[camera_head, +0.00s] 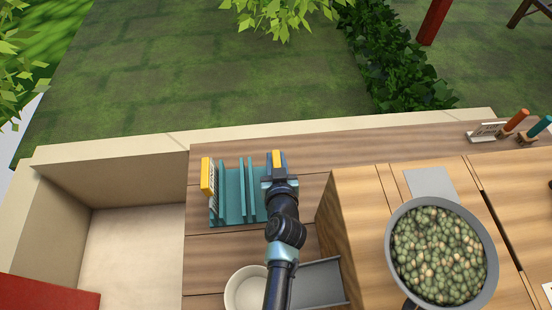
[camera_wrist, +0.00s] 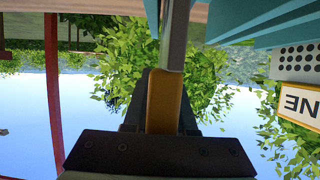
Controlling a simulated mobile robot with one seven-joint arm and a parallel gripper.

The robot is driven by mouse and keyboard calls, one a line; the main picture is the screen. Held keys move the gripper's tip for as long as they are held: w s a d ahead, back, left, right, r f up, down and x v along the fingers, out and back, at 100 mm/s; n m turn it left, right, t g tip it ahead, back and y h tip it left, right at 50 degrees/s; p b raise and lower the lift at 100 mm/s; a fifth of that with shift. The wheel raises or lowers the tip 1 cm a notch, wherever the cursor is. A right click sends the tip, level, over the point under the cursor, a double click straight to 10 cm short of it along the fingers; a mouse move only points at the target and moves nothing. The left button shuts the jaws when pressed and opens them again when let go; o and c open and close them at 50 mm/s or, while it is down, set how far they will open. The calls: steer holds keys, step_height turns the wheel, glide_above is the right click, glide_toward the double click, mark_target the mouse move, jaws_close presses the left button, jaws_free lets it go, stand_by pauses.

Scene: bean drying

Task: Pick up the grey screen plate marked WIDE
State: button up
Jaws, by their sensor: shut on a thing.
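My gripper (camera_head: 278,168) is at the right end of the teal rack (camera_head: 231,195). It is shut on the yellow-orange tab (camera_wrist: 163,105) of a grey plate (camera_wrist: 176,35), seen nearly edge-on in the wrist view. Teal rack walls (camera_wrist: 270,25) show on both sides of that plate; I cannot tell whether it is seated in its slot. Its marking is not visible. Another plate (camera_wrist: 297,65), perforated, with a yellow-framed label ending in "NE", stands at the rack's other end. Its yellow tab (camera_head: 206,176) shows at the rack's left in the head view.
A wooden block (camera_head: 345,215) stands right of my arm, with a grey pan of beans (camera_head: 393,222) on top. A white bowl (camera_head: 240,290) and a grey tray (camera_head: 320,285) are near my arm. Small handled tools (camera_head: 517,120) stand at the far right.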

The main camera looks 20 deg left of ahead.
jaws_close()
steer(key=shift+r, duration=0.1)
steer(key=shift+r, duration=0.25)
